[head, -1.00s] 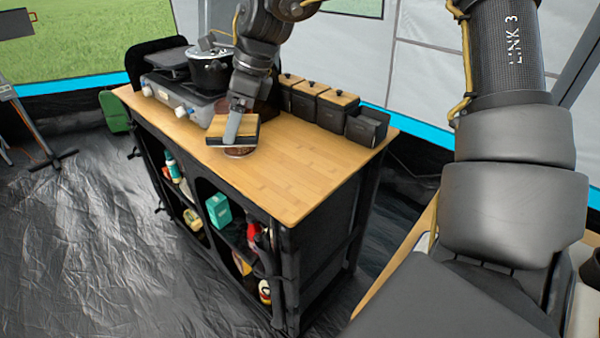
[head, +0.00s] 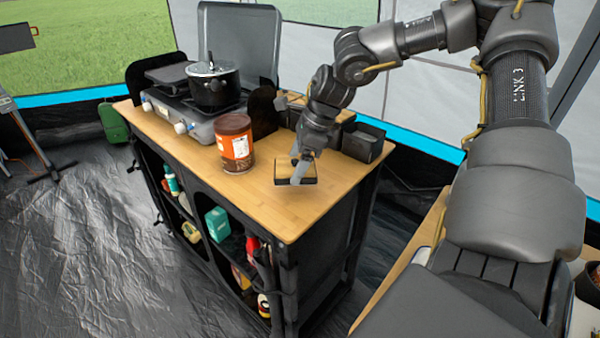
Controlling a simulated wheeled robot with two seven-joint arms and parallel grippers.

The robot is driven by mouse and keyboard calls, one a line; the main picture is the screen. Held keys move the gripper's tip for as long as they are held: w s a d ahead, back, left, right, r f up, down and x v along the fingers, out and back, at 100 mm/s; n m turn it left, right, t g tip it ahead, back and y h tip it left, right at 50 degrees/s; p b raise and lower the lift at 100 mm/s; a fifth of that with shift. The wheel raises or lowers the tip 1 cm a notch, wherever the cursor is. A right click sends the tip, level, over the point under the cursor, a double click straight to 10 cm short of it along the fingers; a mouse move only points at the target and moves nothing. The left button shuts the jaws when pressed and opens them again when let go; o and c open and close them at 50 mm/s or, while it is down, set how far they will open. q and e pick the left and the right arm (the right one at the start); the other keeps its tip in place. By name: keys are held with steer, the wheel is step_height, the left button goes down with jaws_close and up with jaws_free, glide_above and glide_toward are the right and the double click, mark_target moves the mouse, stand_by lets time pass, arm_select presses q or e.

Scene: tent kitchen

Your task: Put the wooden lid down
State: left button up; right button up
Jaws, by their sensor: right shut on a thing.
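The wooden lid (head: 285,170), a small square with a dark edge, is in my right gripper (head: 299,165) in the head view. The gripper points down and is shut on the lid. The lid is over the right part of the wooden worktop (head: 265,208), close to its surface. I cannot tell whether it touches. My left gripper is not in view.
A brown and orange jar (head: 235,145) stands left of the lid. A stove with a black pot (head: 213,88) is at the back left. Dark canisters (head: 363,142) stand behind my gripper, partly hidden. The worktop's front middle is clear.

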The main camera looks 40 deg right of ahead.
steer(key=shift+s+d+f, duration=0.2)
steer(key=shift+d+f, duration=0.1)
steer(key=shift+f, duration=0.15)
step_height(320, 180, down, 3)
steer(key=shift+d+f, duration=0.1)
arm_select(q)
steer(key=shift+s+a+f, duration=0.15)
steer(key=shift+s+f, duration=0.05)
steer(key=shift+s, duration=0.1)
arm_select(e)
steer(key=o, duration=1)
steer(key=shift+c, duration=0.2)
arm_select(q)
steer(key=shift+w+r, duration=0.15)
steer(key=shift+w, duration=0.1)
arm_select(e)
steer(key=shift+r, duration=0.4)
steer(key=v, duration=0.7)
